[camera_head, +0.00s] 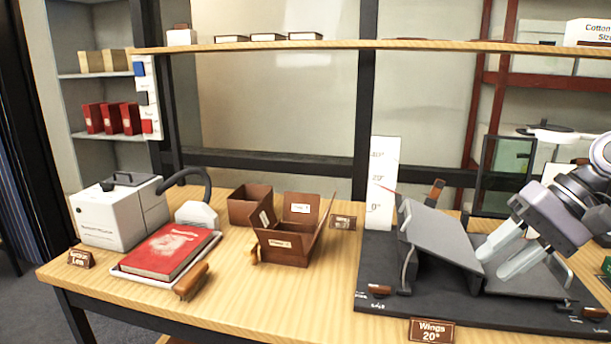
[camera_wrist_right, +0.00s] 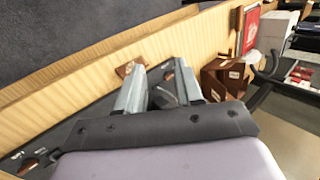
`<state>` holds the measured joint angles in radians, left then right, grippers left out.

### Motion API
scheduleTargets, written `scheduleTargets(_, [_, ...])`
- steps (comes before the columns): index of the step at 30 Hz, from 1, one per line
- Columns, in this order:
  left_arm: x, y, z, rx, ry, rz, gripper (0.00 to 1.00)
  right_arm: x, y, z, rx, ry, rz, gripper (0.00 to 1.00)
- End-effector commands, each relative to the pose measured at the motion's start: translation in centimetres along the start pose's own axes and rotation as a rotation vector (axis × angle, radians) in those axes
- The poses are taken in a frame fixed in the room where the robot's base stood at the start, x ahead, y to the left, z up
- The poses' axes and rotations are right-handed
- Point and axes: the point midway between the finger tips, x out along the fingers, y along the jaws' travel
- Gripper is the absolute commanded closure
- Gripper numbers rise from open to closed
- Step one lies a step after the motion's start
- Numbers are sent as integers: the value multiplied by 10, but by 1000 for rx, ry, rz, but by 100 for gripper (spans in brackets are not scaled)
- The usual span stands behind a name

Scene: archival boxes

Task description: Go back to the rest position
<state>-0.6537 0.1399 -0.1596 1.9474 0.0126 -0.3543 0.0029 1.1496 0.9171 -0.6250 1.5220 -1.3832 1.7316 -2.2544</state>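My right gripper (camera_head: 502,261) is at the right side in the head view, above the right wing of the dark book cradle (camera_head: 440,240). Its two pale fingers are apart with nothing between them. In the right wrist view, the fingers of the right gripper (camera_wrist_right: 160,75) also stand apart and empty. I cannot tell whether the fingertips touch the cradle wing. My left gripper is in neither view.
A red book (camera_head: 168,252) lies on a white tray at the table's left. Beside it stand a white machine (camera_head: 112,218) with a dark hose and open brown boxes (camera_head: 285,245). A white scale board (camera_head: 382,185) stands behind the cradle. A shelf (camera_head: 330,46) runs above.

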Motion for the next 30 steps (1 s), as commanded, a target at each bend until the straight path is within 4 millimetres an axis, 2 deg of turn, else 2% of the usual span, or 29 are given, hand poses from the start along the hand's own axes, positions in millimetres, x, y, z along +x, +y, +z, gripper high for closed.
scheduleTargets(1, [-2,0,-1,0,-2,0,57,22,-9,6,50,-50,-56,64])
scheduleTargets(5, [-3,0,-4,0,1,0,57,62,-34,21,223,-164,-224,64])
scheduleTargets(9, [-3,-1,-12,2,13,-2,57,99,-63,42,487,-342,-419,64])
scheduleTargets(12, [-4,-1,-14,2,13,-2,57,118,-82,55,725,-504,-556,64])
scheduleTargets(17, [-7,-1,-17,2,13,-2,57,137,-98,66,1158,-797,-740,64])
scheduleTargets(20, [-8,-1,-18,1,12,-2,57,145,-98,66,1450,-996,-834,64])
scheduleTargets(23, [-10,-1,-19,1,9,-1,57,154,-89,61,1753,-1208,-910,64])
scheduleTargets(26, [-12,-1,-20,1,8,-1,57,166,-70,54,2062,-1434,-973,64])
scheduleTargets(29, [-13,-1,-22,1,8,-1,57,183,-41,50,2372,-1672,-1026,64])
scheduleTargets(30, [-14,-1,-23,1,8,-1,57,191,-27,49,-2354,1671,986,64])
